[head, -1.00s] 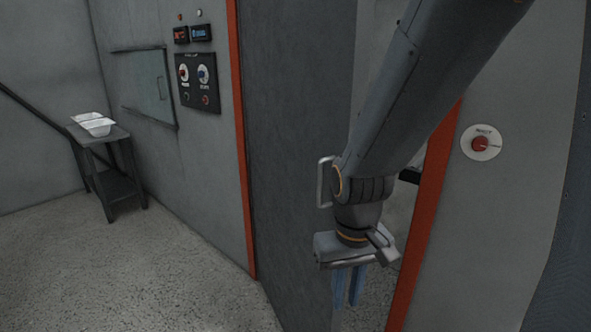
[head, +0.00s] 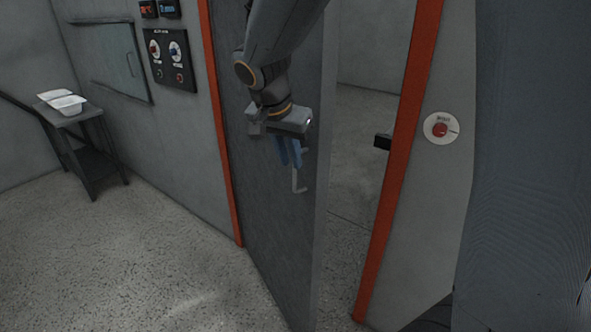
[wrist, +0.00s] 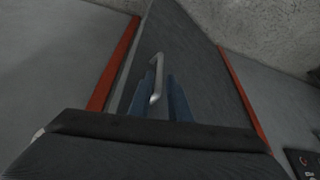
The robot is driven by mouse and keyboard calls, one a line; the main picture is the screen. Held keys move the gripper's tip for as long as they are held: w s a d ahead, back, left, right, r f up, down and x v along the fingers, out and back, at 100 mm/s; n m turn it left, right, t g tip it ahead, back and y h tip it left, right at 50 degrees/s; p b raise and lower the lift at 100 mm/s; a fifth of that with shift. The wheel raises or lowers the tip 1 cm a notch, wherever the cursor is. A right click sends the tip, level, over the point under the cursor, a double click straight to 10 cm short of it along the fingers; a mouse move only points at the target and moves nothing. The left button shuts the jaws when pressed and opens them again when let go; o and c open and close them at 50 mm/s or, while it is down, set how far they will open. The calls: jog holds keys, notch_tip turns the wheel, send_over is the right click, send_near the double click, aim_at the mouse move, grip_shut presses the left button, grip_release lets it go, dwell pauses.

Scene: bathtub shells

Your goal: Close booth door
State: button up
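The grey booth door (head: 262,215) stands ajar, swung out from the left orange post, with a gap between its free edge and the right orange post. Its silver bar handle (head: 299,186) is near the free edge, partly hidden behind my gripper (head: 290,158). My gripper has blue fingers pointing down, slightly apart, in front of the door face at the handle. In the wrist view, the handle (wrist: 157,78) shows between and over the two blue fingers (wrist: 163,98). The fingers look open; whether they touch the handle cannot be told.
A control panel (head: 169,62) is on the left wall. A small table (head: 92,118) with white shells stands far left. The floor before the door is clear.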

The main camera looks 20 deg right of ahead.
jog(key=p+x, duration=0.1)
jog(key=x, duration=0.5)
jog(key=shift+f, duration=0.3)
grip_shut()
